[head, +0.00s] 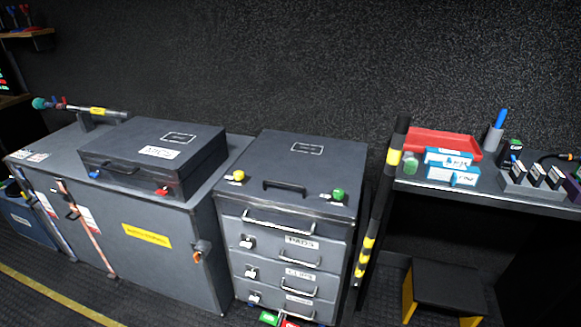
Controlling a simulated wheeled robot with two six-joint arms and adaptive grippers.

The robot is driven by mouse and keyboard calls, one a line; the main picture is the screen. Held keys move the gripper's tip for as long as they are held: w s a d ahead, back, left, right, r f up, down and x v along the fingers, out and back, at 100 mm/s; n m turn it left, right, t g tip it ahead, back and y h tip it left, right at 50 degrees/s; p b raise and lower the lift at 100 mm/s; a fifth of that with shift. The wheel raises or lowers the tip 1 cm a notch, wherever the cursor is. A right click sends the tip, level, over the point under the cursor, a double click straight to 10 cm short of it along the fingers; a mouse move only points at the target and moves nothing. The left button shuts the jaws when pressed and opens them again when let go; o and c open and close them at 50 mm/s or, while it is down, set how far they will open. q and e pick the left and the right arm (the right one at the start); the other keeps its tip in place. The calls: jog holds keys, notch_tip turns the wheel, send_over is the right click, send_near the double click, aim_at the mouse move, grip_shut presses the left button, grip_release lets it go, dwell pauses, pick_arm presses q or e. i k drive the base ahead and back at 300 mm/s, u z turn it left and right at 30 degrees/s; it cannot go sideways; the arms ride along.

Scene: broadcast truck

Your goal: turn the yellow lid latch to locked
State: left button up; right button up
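The yellow lid latch (236,176) sits at the left front of the lid on top of the grey drawer cabinet (330,233). It is small, and I cannot tell its turn position. A green latch (338,195) sits at the right front of the same lid. A dark lid handle (284,187) lies between the two latches. The lid looks closed and bears a label. Neither of my grippers shows in the head view.
Left of the cabinet stands a grey chest (170,237) with a dark case (150,150) on it. A black and yellow striped post (378,205) rises to the right. Beyond it, a shelf (480,194) holds a red tray (441,141) and blue boxes. A stool (446,283) stands below.

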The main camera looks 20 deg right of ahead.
aim_at(238, 176)
jog(key=u, duration=0.1)
jog(key=i, duration=1.15)
